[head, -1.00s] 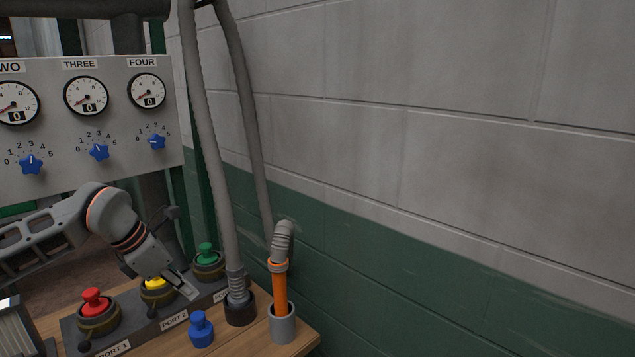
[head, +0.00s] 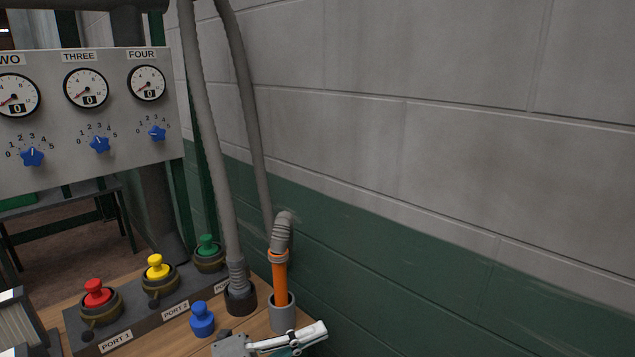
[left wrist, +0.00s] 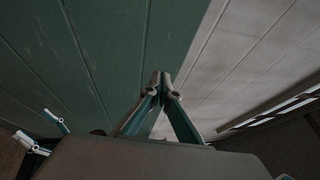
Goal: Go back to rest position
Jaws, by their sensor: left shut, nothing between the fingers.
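My left gripper (head: 318,332) shows at the bottom edge of the head view, in front of the grey cup with the orange-ended hose. Its fingers are together, point right and hold nothing. In the left wrist view its fingers (left wrist: 161,85) meet at the tips in front of the green and grey wall. White and teal finger parts (left wrist: 42,135), apparently of my right gripper, show at the left of that view. They are small and dark, so I cannot tell its state. My right gripper is not in the head view.
The port block (head: 190,304) on the wooden table carries red (head: 97,292), yellow (head: 157,267) and green (head: 207,245) plugs. A blue plug (head: 202,320), a grey hose (head: 238,280) and an orange-ended hose (head: 280,275) stand beside it. The wall (head: 450,180) bounds the right; a gauge panel (head: 110,115) hangs left.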

